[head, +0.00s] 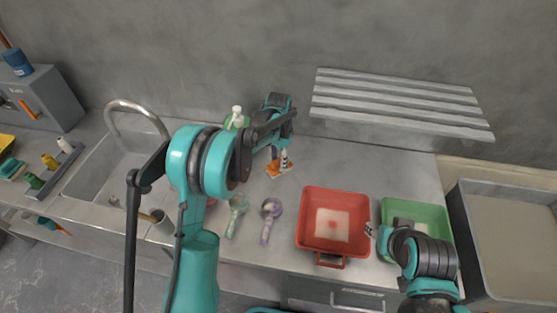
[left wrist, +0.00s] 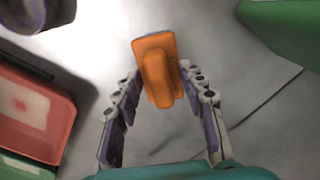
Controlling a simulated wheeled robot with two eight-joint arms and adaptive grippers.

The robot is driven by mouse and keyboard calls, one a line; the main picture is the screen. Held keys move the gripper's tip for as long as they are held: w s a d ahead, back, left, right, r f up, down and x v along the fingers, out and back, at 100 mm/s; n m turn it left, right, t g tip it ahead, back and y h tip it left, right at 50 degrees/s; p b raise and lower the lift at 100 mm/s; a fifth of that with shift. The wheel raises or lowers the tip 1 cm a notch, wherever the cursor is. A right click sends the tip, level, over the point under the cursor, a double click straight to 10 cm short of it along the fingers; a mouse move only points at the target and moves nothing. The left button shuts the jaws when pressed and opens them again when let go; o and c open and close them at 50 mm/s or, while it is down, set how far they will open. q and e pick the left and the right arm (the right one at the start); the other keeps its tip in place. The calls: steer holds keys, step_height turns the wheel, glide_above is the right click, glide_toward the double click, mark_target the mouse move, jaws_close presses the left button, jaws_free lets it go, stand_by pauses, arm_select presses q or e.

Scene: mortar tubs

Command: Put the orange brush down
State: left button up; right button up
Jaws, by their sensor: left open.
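The orange brush (head: 273,169) lies on the grey counter, behind the red tub and to its left. In the left wrist view the orange brush (left wrist: 157,70) is between and just beyond the fingertips of my left gripper (left wrist: 159,76).
A red tub (head: 311,207) and a green tub (head: 392,209) stand at the right. A green and a purple scoop-like tool (head: 267,225) lie left of the red tub. A sink (head: 100,180) is at the left. A slatted shelf (head: 390,100) hangs above. Counter right of the brush is clear.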

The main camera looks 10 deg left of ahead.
mark_target(278, 160)
arm_select(q)
step_height(278, 160, up, 12)
steer(key=p, duration=0.3)
steer(key=s+a+r+n+t, duration=0.35)
steer(key=s+r, duration=0.55)
steer(key=s, duration=0.3)
steer(key=s+f+n+t, duration=0.2)
steer(key=s, duration=0.6)
steer(key=s+a+f+n+t, duration=0.1)
steer(key=s+f+n, duration=0.1)
steer(key=s, duration=0.6)
steer(key=shift+s+n+t, duration=0.15)
steer(key=shift+n+t, duration=0.2)
steer(key=shift+n, duration=0.4)
steer(key=shift+a, duration=0.1)
step_height(278, 160, down, 5)
steer(key=b, duration=0.5)
steer(key=shift+o, duration=0.2)
steer(key=shift+f, duration=0.1)
